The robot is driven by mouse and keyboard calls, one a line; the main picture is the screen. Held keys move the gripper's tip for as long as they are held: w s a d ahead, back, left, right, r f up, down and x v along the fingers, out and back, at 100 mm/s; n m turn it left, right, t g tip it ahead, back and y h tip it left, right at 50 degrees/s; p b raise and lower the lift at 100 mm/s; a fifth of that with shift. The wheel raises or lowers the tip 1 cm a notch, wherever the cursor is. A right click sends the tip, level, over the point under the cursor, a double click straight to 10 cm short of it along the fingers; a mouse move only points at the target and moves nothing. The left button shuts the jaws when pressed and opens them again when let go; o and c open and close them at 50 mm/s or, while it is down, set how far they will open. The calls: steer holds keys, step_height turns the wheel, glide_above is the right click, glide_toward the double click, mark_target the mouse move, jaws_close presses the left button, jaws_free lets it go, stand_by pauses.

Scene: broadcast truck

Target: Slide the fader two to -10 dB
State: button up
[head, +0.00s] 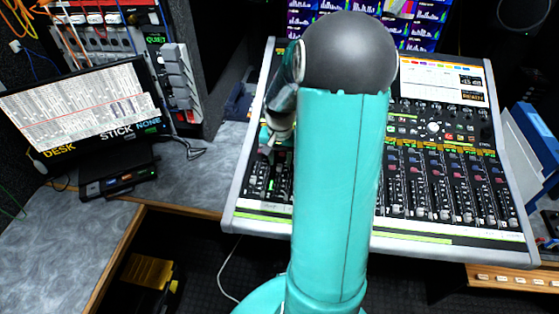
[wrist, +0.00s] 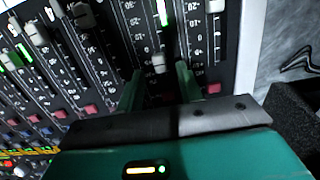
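In the wrist view, a pale fader cap (wrist: 158,62) sits in its slot in the second strip from the console's edge, which I take to be fader two. Printed scale marks run beside the slot; the cap appears near the 0 mark, but its exact reading is unclear. My gripper (wrist: 160,70) is open, with one teal finger on each side of this slot and gaps to the cap. It shows no hold on the cap. In the head view, my gripper (head: 265,152) is over the left end of the mixing console (head: 377,240), largely hidden by my arm.
Another fader cap (wrist: 215,6) lies in the strip to the right in the wrist view; several more caps stand to the left. A monitor (head: 85,110) and grey desk (head: 185,180) are left of the console. A blue binder (head: 535,135) stands at its right.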

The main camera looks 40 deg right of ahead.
mark_target(278, 179)
steer(key=shift+f, duration=0.7)
jaws_close()
steer(key=shift+a, duration=0.15)
steer(key=s+a, duration=0.2)
steer(key=shift+a+f, duration=0.2)
steer(key=shift+a, duration=0.15)
jaws_free()
steer(key=shift+r, duration=0.1)
step_height(278, 179, up, 14)
steer(key=shift+f, duration=0.2)
